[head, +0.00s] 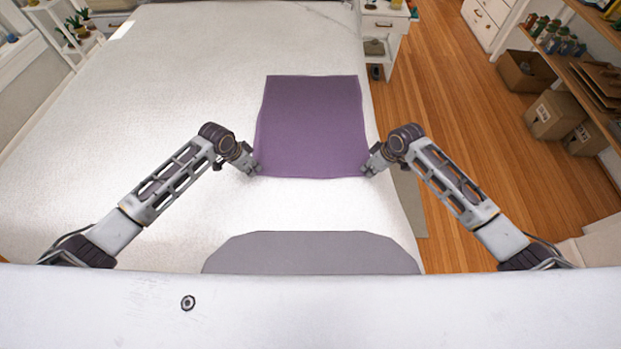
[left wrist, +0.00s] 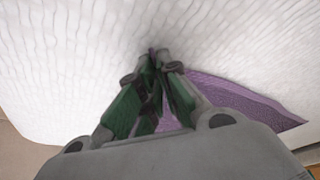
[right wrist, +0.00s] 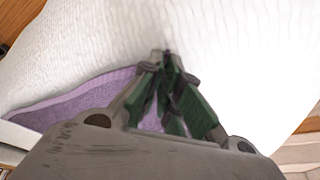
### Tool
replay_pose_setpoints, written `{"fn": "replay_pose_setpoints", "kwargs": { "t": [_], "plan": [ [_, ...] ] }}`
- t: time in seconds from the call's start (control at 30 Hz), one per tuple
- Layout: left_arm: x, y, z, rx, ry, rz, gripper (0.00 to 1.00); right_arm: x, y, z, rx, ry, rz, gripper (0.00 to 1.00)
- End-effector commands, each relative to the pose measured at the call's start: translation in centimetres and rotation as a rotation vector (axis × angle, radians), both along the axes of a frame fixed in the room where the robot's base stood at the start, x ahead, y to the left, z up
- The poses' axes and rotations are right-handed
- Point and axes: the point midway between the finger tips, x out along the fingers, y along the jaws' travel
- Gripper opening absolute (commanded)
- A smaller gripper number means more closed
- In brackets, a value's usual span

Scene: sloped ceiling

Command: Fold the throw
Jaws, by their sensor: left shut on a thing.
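The throw (head: 312,125) is a purple cloth lying flat, roughly rectangular, on the white bed. My left gripper (head: 257,172) is at its near left corner, shut on the throw's edge; in the left wrist view a bit of purple shows at the fingertips (left wrist: 156,58), with more throw (left wrist: 240,98) to the right. My right gripper (head: 369,173) is at the near right corner. In the right wrist view its fingertips (right wrist: 165,58) are close together beside the throw (right wrist: 75,102); whether cloth is between them is hidden.
The white bed (head: 150,90) has wide free room left of the throw; its right edge runs close beside the throw. A grey panel (head: 310,253) is at the near side.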

Motion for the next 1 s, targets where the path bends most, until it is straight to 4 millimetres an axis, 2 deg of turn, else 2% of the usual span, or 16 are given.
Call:
{"fn": "replay_pose_setpoints", "kwargs": {
  "t": [0.67, 1.0],
  "plan": [
    [-0.02, 0.33, -0.15, 0.007, 0.002, 0.003, 0.0, -0.01, -0.38, -0.19, -0.007, 0.002, -0.003, 0.0],
    [0.01, 0.29, 0.72, 0.005, 0.002, 0.002, 0.0, 0.01, -0.33, 0.68, -0.007, 0.002, -0.003, 0.0]
  ]
}}
